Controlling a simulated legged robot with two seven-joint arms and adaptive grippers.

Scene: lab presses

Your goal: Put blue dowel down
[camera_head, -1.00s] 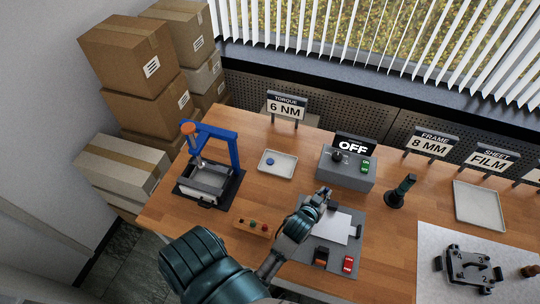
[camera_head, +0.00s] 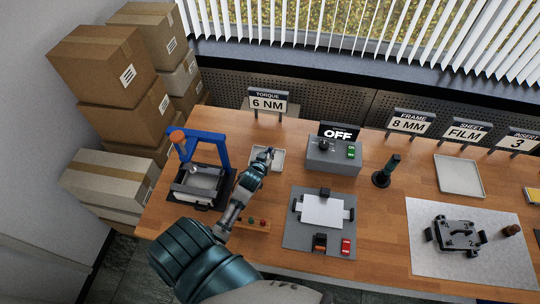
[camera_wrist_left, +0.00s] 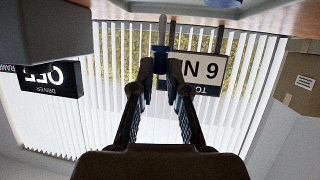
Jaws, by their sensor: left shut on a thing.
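In the left wrist view the gripper (camera_wrist_left: 168,75) is shut on the blue dowel (camera_wrist_left: 160,50), a thin dark blue piece held between the fingertips. In the head view I cannot make out the dowel clearly apart from the fingers. The wrist view is upside down, and a blue round piece (camera_wrist_left: 222,3) shows at its top edge. I cannot tell whether the dowel touches the tray. My right gripper is not in view.
A grey driver box marked OFF (camera_head: 333,156) stands right of the tray. The torque sign (camera_head: 267,102) stands behind it. A grey plate with white sheet (camera_head: 322,211) lies right.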

